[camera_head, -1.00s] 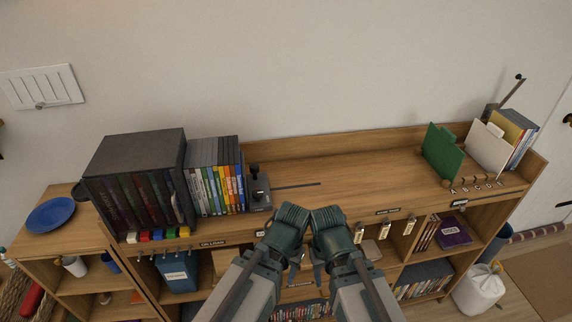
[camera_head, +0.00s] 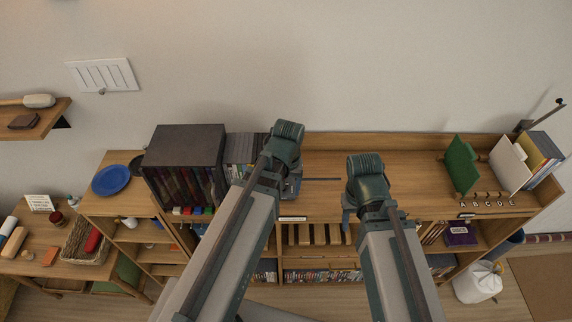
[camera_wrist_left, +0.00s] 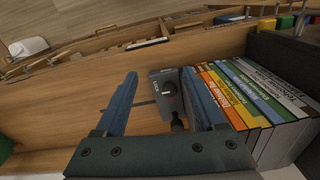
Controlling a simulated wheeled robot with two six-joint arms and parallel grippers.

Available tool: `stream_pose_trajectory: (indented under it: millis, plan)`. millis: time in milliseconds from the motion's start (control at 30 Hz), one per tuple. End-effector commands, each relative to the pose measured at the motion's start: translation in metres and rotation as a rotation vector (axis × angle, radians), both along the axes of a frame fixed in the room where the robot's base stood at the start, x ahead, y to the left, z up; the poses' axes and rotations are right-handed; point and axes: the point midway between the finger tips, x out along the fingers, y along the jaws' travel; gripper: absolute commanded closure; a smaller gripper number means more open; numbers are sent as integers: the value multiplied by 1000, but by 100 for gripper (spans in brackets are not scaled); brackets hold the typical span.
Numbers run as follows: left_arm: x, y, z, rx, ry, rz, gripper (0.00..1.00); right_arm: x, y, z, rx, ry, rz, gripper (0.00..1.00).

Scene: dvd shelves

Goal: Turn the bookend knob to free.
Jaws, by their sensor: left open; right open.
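The bookend (camera_wrist_left: 162,92) is a dark grey block with a round black knob (camera_wrist_left: 169,89) on its face, in the left wrist view. A dark post stands out of its near end, beside the right-hand finger. In the head view my left arm mostly hides the bookend. My left gripper (camera_wrist_left: 160,74) is open, and the block and knob show between its two blue fingers; I cannot tell whether they touch. In the head view my left gripper (camera_head: 290,186) is over the shelf top, just right of the DVDs. My right gripper (camera_head: 370,214) is open and empty at the shelf's front edge.
A row of DVDs (camera_wrist_left: 245,95) stands beside the bookend, with a dark box (camera_head: 185,150) beyond it. The shelf top (camera_head: 410,165) is bare to the right, up to a green divider (camera_head: 461,165). A slot (camera_head: 320,179) runs along the top.

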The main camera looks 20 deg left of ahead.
Motion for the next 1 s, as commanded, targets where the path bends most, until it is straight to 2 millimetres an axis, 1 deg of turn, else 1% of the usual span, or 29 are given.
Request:
stream_pose_trajectory:
  millis: [33, 67, 200, 367, 567, 600, 700, 800, 900, 1000]
  plan:
    - [12, 6, 24, 3, 3, 88, 28, 0, 0, 24, 0, 0, -1, 50]
    - [16, 8, 27, 7, 6, 147, 28, 0, 0, 27, 0, 0, -1, 50]
    - [31, 11, 30, 36, 21, 405, 28, 0, 0, 30, 1, 0, -2, 50]
    - [50, 8, 32, 90, 33, 727, 28, 0, 0, 30, 1, 0, -2, 50]
    - [78, -1, 36, 200, 5, 1226, 28, 0, 0, 30, 0, 0, -2, 50]
    - [83, -3, 37, 224, -9, 1328, 28, 0, 0, 30, 0, 0, -2, 50]
    - [95, -8, 39, 280, -50, 1559, 28, 0, 0, 30, 0, 0, -2, 50]
    - [104, -13, 42, 326, -96, 1751, 28, 0, 0, 30, 0, 0, -2, 50]
    - [110, -16, 44, 362, -140, 1894, 28, 0, 0, 30, 0, 0, -2, 50]
    - [113, -18, 46, 382, -170, 1987, 28, 0, 0, 30, 0, 0, -2, 50]
